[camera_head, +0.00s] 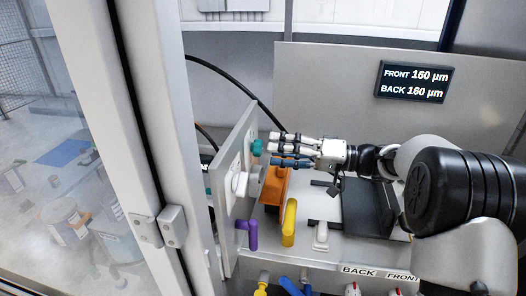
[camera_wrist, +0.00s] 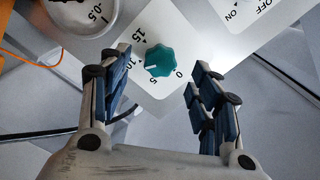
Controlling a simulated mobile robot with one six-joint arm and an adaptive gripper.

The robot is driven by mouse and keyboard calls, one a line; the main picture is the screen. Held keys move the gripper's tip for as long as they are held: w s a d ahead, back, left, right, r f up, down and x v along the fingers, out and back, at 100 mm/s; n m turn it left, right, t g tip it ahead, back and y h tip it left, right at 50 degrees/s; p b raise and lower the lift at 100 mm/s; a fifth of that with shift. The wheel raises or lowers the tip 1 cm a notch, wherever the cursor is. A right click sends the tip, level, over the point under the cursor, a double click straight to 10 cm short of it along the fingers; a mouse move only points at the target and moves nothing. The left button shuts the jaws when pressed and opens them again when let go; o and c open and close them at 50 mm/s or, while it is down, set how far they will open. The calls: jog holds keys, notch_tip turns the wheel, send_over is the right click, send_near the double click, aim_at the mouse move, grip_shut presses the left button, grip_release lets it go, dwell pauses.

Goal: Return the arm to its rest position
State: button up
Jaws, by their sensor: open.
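My gripper (camera_head: 270,150) reaches left from my arm toward an upright grey panel (camera_head: 236,205) in the head view. In the wrist view my gripper (camera_wrist: 160,95) is open, with nothing held between its blue-padded fingers. A teal knob (camera_wrist: 160,58) on a white scale plate lies ahead, between and a little beyond the fingertips. The knob also shows in the head view (camera_head: 257,147), close to the fingertips; I cannot tell whether they touch it.
A white dial (camera_head: 239,183), a purple handle (camera_head: 248,232) and a yellow handle (camera_head: 289,222) are near the panel. An orange part (camera_head: 274,190) stands behind them. A white door frame (camera_head: 135,120) stands left.

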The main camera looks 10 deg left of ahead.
jog(key=shift+d, duration=1.1)
jog(key=s+d+f+m+h+b, duration=0.1)
jog(key=s+f+h+b, duration=0.35)
jog(key=s, duration=0.45)
jog(key=s+d+f+m+h+b, duration=0.15)
jog(key=s+f+h+b, duration=0.3)
jog(key=s, duration=0.55)
jog(key=s+d+f+m+t+h+b, duration=0.3)
jog(key=s+d+f+h+b, duration=0.4)
jog(key=s+d+f, duration=0.8)
jog(key=shift+f+t+h+b, duration=0.35)
jog(key=shift+t+h, duration=0.25)
jog(key=shift+h, duration=0.4)
